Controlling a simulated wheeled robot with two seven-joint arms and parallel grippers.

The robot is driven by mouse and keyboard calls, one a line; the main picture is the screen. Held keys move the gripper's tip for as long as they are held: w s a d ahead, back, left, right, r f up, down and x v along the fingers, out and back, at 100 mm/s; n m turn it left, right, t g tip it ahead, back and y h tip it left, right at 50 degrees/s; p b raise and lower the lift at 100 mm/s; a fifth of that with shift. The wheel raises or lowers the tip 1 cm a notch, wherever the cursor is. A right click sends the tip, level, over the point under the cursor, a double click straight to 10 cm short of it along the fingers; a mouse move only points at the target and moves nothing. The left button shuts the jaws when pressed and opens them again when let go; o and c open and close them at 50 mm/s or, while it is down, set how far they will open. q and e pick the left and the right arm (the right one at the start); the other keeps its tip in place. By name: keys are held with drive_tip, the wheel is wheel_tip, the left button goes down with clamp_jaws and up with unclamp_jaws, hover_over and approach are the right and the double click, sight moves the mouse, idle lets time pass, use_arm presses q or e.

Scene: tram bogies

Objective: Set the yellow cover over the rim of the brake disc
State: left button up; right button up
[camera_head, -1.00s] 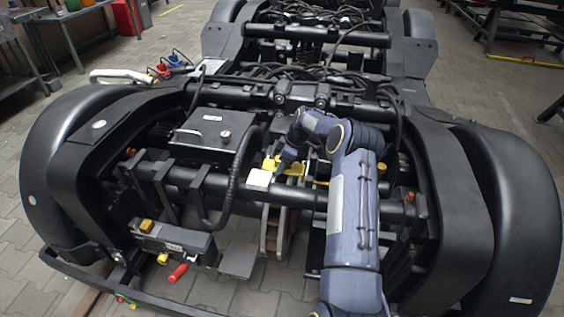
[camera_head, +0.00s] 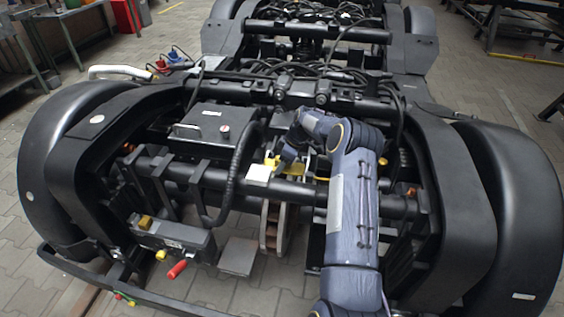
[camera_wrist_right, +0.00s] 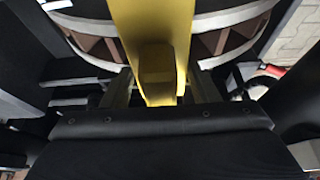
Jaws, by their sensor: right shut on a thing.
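The yellow cover (camera_head: 271,161) shows as a small patch above the brake disc in the head view, partly hidden by my right arm. In the right wrist view the yellow cover (camera_wrist_right: 152,25) stands between my fingers and crosses in front of the disc. My right gripper (camera_wrist_right: 160,98) is shut on the cover's yellow tab. The brake disc (camera_head: 270,228) stands upright below a black cross tube; its pale rim and brown vanes (camera_wrist_right: 232,28) show on both sides of the cover. I cannot tell whether the cover touches the rim. My left gripper is not in view.
The black cross tube (camera_head: 300,191) runs close by the cover. A black box (camera_head: 212,124) with a ribbed hose stands to the left. A grey unit with a red handle (camera_head: 177,269) sits at the front left. Black wheel guards flank the frame.

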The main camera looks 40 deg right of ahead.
drive_tip(key=o, duration=1.1)
